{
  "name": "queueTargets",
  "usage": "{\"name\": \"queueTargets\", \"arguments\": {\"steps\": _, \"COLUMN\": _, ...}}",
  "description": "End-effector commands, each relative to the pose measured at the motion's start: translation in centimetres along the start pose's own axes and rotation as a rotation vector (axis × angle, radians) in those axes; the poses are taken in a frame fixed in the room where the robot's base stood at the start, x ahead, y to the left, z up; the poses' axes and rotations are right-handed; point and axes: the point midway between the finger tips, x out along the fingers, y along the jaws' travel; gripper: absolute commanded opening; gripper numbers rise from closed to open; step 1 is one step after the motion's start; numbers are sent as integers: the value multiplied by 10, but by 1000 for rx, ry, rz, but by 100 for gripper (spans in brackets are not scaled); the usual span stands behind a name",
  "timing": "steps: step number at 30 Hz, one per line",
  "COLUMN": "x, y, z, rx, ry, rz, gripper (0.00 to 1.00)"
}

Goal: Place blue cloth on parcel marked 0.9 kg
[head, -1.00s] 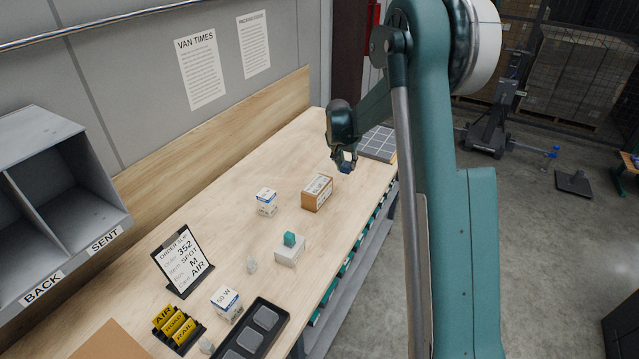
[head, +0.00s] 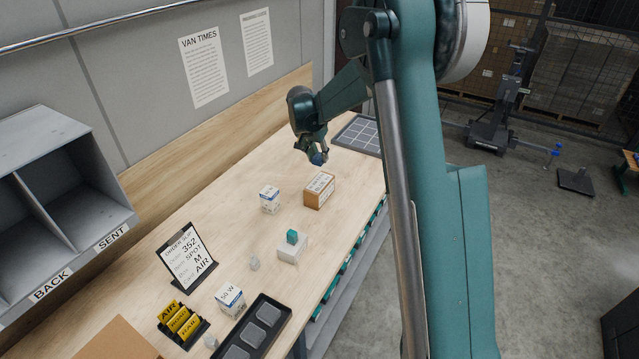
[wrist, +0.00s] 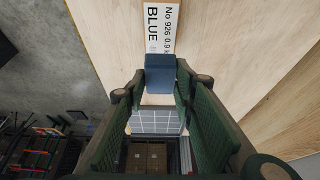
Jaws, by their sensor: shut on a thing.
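My gripper (head: 315,153) is shut on a small dark blue cloth (head: 318,159), folded into a block. The cloth also shows between the fingers in the wrist view (wrist: 160,73). A brown parcel (head: 319,191) with a white label on top stands on the bench, nearer the head camera than the gripper. In the wrist view the label (wrist: 162,28) reads "BLUE", "No 926" and "0.9 k", with the rest cut off. The gripper and cloth are above the bench, behind the parcel in the head view and apart from it.
A small white box (head: 270,199) stands left of the parcel. A white box (head: 291,250) with a teal block (head: 292,237) on it stands nearer. A gridded grey tray (head: 360,134) lies at the far end. An order slip stand (head: 186,257) is at left.

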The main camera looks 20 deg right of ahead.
Motion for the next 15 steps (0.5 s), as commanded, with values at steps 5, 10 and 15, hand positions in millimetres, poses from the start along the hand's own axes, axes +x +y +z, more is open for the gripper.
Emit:
{"name": "queueTargets", "arguments": {"steps": 5, "x": 6, "y": 0, "z": 2, "rx": 0, "ry": 0, "rz": 0, "gripper": 18}}
{"name": "queueTargets", "arguments": {"steps": 10, "x": 24, "y": 0, "z": 10, "rx": 0, "ry": 0, "rz": 0, "gripper": 18}}
{"name": "queueTargets", "arguments": {"steps": 15, "x": 46, "y": 0, "z": 18, "rx": 0, "ry": 0, "rz": 0, "gripper": 18}}
